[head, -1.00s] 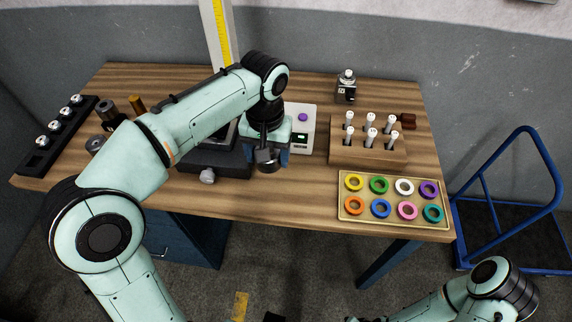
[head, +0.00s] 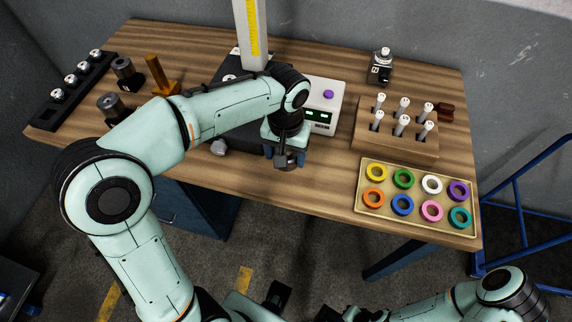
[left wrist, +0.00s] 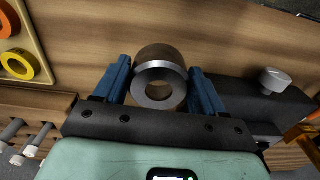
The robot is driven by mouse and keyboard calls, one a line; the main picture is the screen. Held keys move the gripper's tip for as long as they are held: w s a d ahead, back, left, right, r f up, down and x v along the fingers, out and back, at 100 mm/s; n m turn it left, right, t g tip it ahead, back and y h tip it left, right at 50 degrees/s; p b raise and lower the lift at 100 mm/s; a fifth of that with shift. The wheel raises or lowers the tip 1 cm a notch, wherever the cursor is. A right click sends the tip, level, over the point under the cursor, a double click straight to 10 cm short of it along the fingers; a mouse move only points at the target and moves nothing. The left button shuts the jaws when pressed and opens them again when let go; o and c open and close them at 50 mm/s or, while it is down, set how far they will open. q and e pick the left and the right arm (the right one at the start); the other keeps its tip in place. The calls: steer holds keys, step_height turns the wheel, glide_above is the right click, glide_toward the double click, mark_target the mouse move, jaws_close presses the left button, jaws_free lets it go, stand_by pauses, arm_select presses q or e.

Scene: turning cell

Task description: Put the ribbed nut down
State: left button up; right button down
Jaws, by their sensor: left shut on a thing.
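The ribbed nut (left wrist: 160,78) is a grey metal ring with a round hole; no ribs can be made out on it. In the left wrist view it sits between the blue fingers of my left gripper (left wrist: 160,85), which is shut on it. In the head view my left gripper (head: 285,158) points down over the front middle of the wooden table (head: 240,180), with the nut (head: 287,161) small and dark between its fingers. I cannot tell whether the nut touches the table. My right arm shows at the lower right, but its gripper is not in view.
A scale (head: 322,117) with a lit display stands just behind my left gripper. A dark block with a grey knob (head: 218,147) is to its left. A ring tray (head: 366,212) and a wooden peg block (head: 400,145) stand right. Bare table lies between gripper and tray.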

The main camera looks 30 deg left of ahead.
arm_select(q)
steer(key=shift+f+b, duration=0.3)
steer(key=shift+f, duration=2.1)
steer(key=shift+f, duration=0.1)
steer(key=o, duration=1.1)
steer(key=shift+o, duration=0.2)
steer(key=shift+r, duration=0.55)
step_height(320, 180, up, 11)
steer(key=p, duration=0.2)
steer(key=shift+d, duration=0.1)
